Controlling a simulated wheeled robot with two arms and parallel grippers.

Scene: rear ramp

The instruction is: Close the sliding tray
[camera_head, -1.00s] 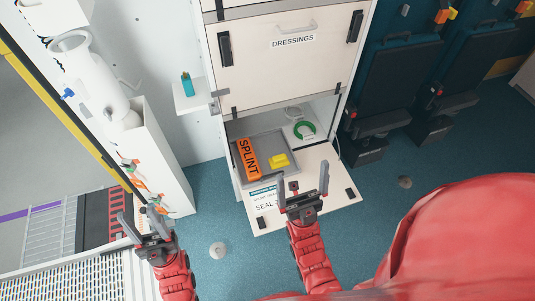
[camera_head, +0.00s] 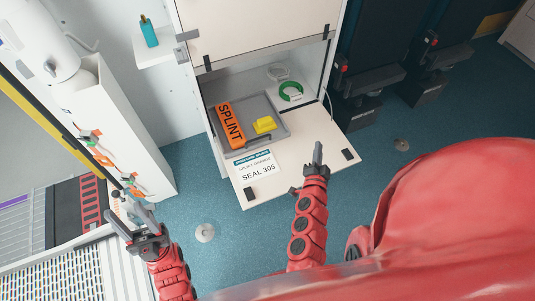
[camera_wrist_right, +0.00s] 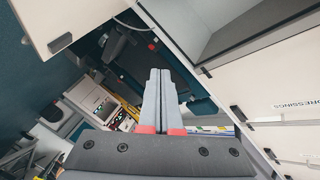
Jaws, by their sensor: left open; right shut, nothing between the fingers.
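The grey sliding tray (camera_head: 281,137) sits in the low open compartment of the white cabinet, sticking out over its lowered front flap (camera_head: 295,160). An orange splint box (camera_head: 229,124) and a yellow block (camera_head: 265,125) lie on it. My right gripper (camera_head: 317,155) is shut and empty, over the right part of the flap, in front of the tray. Whether it touches the flap I cannot tell. In the right wrist view my shut fingers (camera_wrist_right: 158,95) show, with the open compartment (camera_wrist_right: 235,30) at upper right. My left gripper (camera_head: 133,220) is open and empty, at lower left.
A green ring (camera_head: 291,91) lies at the back right of the compartment. A small side shelf (camera_head: 160,48) holds a teal bottle (camera_head: 149,33). Dark folded seats (camera_head: 370,75) stand at right. Blue floor lies clear before the flap.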

